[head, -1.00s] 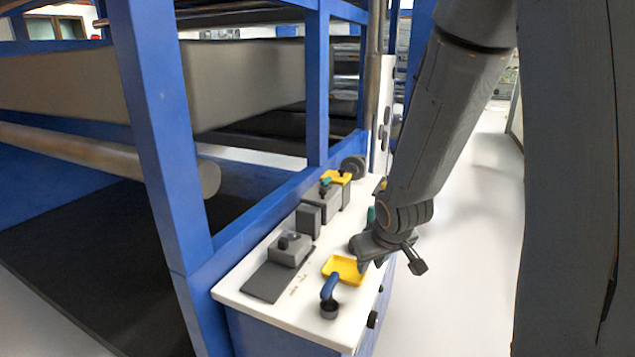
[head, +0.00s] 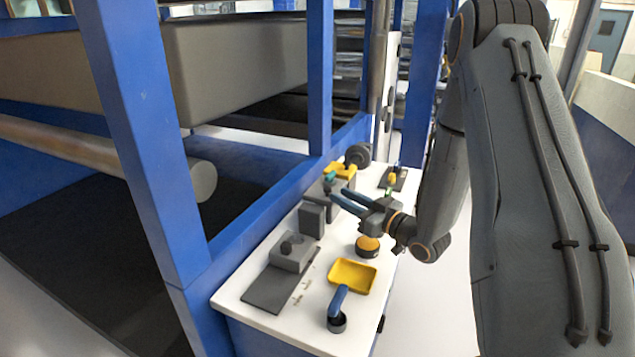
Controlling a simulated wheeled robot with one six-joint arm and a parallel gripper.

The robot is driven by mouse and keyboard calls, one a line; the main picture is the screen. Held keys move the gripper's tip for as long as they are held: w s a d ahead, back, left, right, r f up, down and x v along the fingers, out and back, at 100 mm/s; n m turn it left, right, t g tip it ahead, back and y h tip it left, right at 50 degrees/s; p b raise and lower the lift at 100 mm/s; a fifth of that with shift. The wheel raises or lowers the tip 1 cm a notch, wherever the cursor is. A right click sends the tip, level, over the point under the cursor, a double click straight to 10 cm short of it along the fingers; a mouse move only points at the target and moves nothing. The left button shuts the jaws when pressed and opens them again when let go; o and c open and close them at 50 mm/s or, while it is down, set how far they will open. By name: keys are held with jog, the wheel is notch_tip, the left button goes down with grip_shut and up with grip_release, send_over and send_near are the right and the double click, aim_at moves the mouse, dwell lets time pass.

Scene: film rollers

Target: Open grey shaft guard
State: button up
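I cannot tell for sure which grey part is the shaft guard.
A yellow tray (head: 352,276), a blue-handled tool in a dark cup (head: 337,312) and a round black and orange part (head: 367,246) occupy the near bench. A dark wheel (head: 358,155) is at the back. A blue frame post (head: 150,150) stands at left.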

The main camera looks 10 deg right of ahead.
aim_at(318, 191)
jog(key=p+x, duration=0.2)
jog(key=x, duration=0.8)
jog(key=shift+w+a, duration=0.25)
jog(key=shift+a, duration=0.05)
grip_shut()
